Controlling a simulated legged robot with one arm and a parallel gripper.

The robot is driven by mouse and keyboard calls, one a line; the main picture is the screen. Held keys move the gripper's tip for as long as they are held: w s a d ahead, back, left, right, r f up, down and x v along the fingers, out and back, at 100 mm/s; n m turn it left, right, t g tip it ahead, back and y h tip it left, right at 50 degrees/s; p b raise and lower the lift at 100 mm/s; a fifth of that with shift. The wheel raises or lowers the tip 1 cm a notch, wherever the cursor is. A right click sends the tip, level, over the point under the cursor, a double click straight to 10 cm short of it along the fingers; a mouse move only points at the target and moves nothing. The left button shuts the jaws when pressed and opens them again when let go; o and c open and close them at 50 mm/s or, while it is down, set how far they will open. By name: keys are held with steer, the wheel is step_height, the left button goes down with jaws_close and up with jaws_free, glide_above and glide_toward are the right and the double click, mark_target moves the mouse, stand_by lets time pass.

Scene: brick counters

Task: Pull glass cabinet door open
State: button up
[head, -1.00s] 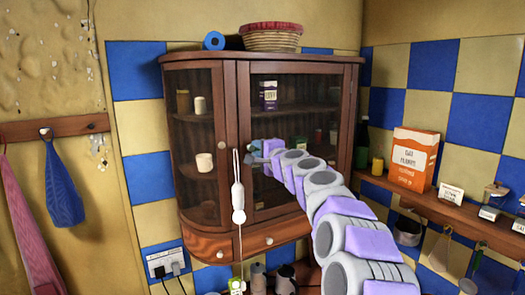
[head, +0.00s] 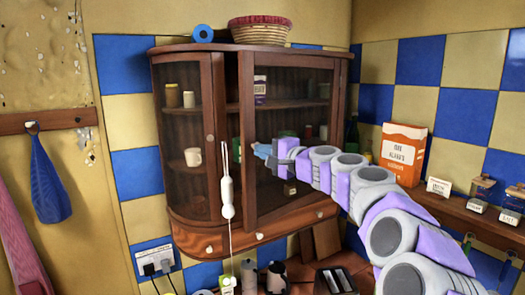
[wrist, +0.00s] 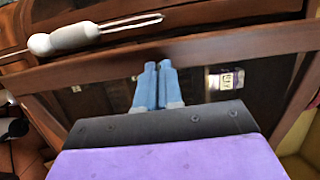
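The wooden cabinet (head: 190,50) hangs in the corner. Its right glass door (head: 247,130) stands slightly ajar, with a dark gap along its left edge. The left glass door (head: 209,90) looks closed and has a round knob. My gripper (head: 258,150) is beside the right door's left stile, around mid-height. In the wrist view its blue fingers (wrist: 157,84) are together, with nothing visible between them. Their tips are close to the wooden stile (wrist: 180,53); whether they touch it, or are in front of or behind the glass, I cannot tell.
A white pull on a cord (head: 227,195) hangs before the gap. A basket (head: 260,32) and a blue roll (head: 203,34) sit on top of the cabinet. A shelf with an orange box (head: 404,153) is at right. Items stand on the counter below.

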steer(key=shift+o, duration=0.6)
steer(key=shift+w+d, duration=0.1)
steer(key=o, duration=0.3)
steer(key=shift+w+a+f, duration=0.15)
steer(key=shift+w+a, duration=0.35)
steer(key=o, duration=0.3)
steer(key=shift+a, duration=0.15)
steer(key=shift+o, duration=0.5)
steer(key=shift+s+d, duration=0.15)
steer(key=shift+d, duration=0.15)
steer(key=b+v, duration=0.1)
steer(key=v, duration=1.6)
steer(key=shift+s+d, duration=0.2)
steer(key=shift+d, duration=0.1)
steer(key=shift+d+b, duration=0.1)
steer(key=shift+b, duration=0.2)
